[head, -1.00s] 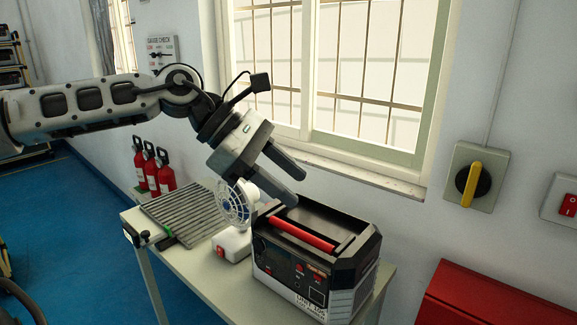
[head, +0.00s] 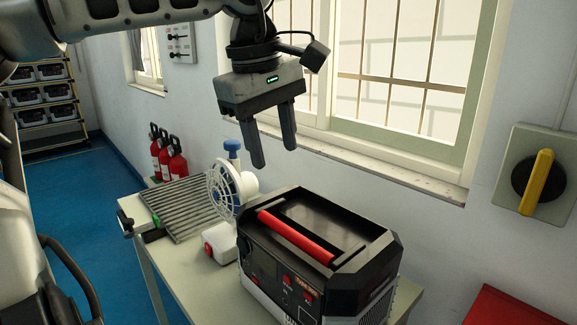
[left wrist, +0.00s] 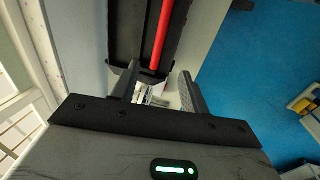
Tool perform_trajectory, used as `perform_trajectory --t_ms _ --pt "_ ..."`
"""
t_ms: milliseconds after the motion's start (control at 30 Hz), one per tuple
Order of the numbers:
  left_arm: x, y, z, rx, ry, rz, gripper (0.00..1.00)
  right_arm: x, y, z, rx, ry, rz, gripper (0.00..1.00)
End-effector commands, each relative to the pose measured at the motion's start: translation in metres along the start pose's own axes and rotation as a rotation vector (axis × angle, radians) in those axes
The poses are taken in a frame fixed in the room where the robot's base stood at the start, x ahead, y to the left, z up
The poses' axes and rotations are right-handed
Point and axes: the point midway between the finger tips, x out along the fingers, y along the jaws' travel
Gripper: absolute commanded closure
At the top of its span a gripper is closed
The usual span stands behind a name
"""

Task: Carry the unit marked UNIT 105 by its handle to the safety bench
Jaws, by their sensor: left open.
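The unit (head: 345,262) is a black and grey box with a red bar handle (head: 296,237) across its recessed top. It stands on a pale bench (head: 185,285) under the window. Its front label is mostly cut off at the bottom of the head view. My left gripper (head: 276,158) is open and empty, fingers pointing down, above and behind the unit's left part, apart from the handle. In the left wrist view the red handle (left wrist: 162,32) lies beyond the open fingers (left wrist: 157,82). My right gripper does not show.
A white and blue fan (head: 226,190) stands close beside the unit's left side. Red fire extinguishers (head: 168,155) stand by the wall. A yellow-handled switch (head: 537,176) is on the right wall.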

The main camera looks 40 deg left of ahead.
Motion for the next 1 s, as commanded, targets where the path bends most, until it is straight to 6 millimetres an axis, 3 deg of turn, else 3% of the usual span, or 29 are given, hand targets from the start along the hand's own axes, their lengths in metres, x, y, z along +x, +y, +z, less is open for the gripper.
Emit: perform_trajectory --t_ms 267,800,1000 --pt "0.032 -0.001 0.0 0.0 -0.003 -0.004 0.55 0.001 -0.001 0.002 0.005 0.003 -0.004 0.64" --pt "0.136 -0.002 0.001 -0.001 -0.003 -0.005 0.55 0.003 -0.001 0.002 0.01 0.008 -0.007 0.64" --pt "0.157 -0.001 0.001 -0.001 -0.003 -0.002 0.55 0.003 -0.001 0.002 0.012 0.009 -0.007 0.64"
